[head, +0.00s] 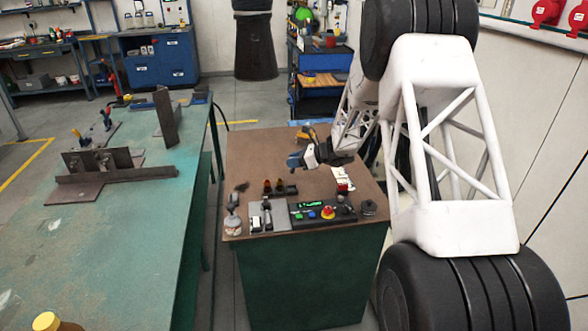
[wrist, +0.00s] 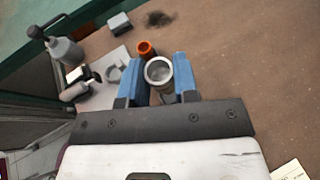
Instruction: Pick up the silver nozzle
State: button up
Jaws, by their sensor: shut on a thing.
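The silver nozzle (wrist: 159,72) is a short round metal tube with an open mouth. In the wrist view it sits between the two blue fingers of my gripper (wrist: 157,64), which is shut on it. In the head view my gripper (head: 294,161) is over the brown top of the green cabinet, and I cannot make out the silver nozzle there. An orange nozzle (wrist: 146,48) stands just beyond the silver one in the wrist view. I cannot tell whether the silver nozzle is clear of its support.
On the brown top (head: 250,160) are small amber and dark pieces (head: 280,188), a control panel (head: 322,212) with buttons, and a grey bottle (wrist: 64,50). A green welding table (head: 110,240) with metal parts stands to the left. The back left of the top is clear.

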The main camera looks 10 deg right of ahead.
jog(key=shift+r, duration=0.35)
dwell(0.5)
